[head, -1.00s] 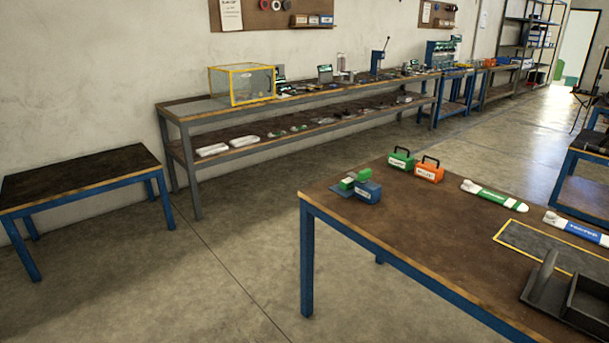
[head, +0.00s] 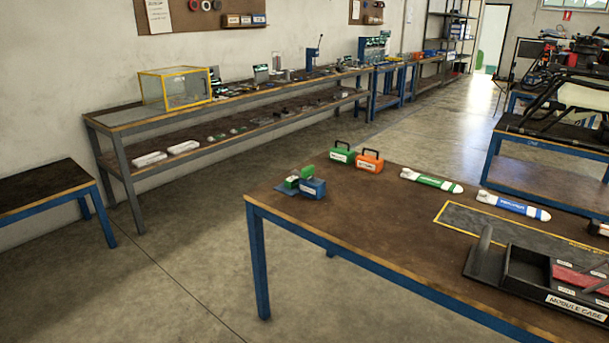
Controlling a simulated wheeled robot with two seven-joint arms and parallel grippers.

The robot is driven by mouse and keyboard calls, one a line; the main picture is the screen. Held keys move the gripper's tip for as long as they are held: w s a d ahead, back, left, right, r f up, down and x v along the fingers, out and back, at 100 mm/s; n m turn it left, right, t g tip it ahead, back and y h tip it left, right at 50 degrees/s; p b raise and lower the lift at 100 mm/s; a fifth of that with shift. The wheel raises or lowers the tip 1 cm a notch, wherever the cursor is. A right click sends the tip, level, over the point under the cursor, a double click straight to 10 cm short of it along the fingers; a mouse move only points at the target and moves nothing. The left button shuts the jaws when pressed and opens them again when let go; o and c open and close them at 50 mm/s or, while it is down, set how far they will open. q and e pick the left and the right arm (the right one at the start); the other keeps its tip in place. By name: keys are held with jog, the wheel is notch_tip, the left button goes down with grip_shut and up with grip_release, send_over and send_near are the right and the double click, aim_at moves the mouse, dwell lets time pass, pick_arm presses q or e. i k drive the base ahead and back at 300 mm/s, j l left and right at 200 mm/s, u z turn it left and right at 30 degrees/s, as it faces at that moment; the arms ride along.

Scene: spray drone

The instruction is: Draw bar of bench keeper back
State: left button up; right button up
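Nothing in view is readably marked as the bench keeper. A small blue and green device (head: 312,188) stands on the near table's (head: 370,232) left corner, with a green block on top and a flat blue base plate. It is too small to make out a bar on it. A dark upright handle-like piece (head: 484,246) rises from a flat dark base beside the module case (head: 577,304) at the table's front right. I cannot tell whether either one is the keeper. Neither of my grippers is in view.
A green box (head: 342,154) and an orange box (head: 370,161) stand at the table's back edge. A green-white tube (head: 432,181) and a blue-white tube (head: 513,206) lie right of them. A long bench (head: 140,115) lines the wall. Floor left of the table is clear.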

aim_at(306, 173)
jog(key=i+j, duration=0.25)
jog(key=i, duration=0.2)
jog(key=i+j, duration=0.2)
jog(key=i, duration=0.25)
jog(key=i+j, duration=0.25)
jog(key=i, duration=0.15)
jog(key=i+j, duration=0.2)
jog(key=i, duration=0.25)
jog(key=z, duration=0.05)
